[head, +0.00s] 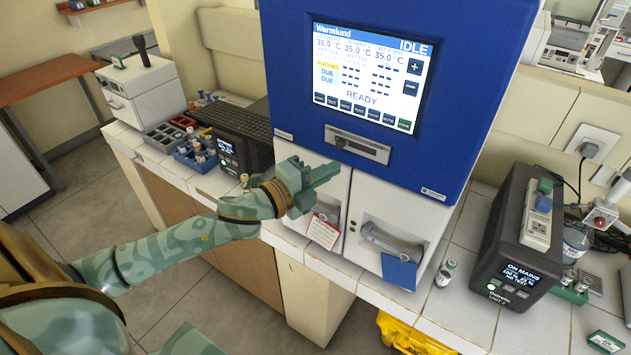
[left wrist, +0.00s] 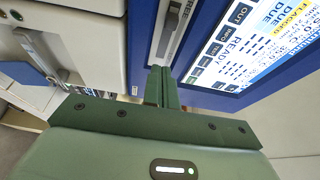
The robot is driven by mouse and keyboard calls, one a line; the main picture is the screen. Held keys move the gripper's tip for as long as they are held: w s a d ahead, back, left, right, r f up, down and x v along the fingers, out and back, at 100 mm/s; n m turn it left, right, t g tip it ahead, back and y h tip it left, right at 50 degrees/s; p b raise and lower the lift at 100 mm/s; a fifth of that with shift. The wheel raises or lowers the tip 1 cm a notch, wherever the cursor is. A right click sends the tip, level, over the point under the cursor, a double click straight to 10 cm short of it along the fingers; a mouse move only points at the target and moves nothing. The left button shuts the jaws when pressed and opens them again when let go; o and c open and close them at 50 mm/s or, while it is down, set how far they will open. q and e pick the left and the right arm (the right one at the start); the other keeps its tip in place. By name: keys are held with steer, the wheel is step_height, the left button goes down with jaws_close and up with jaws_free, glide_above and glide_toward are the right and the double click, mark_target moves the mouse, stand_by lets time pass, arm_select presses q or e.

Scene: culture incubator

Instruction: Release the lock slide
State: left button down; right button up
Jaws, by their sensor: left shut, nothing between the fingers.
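The lock slide (head: 357,144) is a grey metal plate with a dark slot, set in the lower edge of the blue incubator front, above the white doors. It also shows in the left wrist view (left wrist: 172,32), with lettering ending in "REE" beside it. A small dark tab sits near the slot's left end in the head view. My left gripper (head: 332,172) is shut and empty, just below and left of the slide. In the left wrist view its closed fingers (left wrist: 163,84) point at the slide's near end; I cannot tell if they touch it.
The screen (head: 368,75) above reads IDLE and READY. A white door (head: 395,215) carries a grey handle (head: 390,240) and a blue tag (head: 399,272). A red-and-white tag (head: 323,232) hangs by my wrist. A black power unit (head: 515,245) stands to the right on the tiled counter.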

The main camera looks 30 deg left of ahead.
arm_select(q)
steer(key=v, duration=0.3)
steer(key=shift+s+d+r, duration=0.1)
steer(key=shift+s+d, duration=0.05)
steer(key=shift+d, duration=0.15)
arm_select(e)
steer(key=shift+d+f, duration=0.4)
steer(key=shift+d, duration=0.05)
arm_select(q)
steer(key=shift+d, duration=0.1)
arm_select(e)
steer(key=shift+d, duration=0.1)
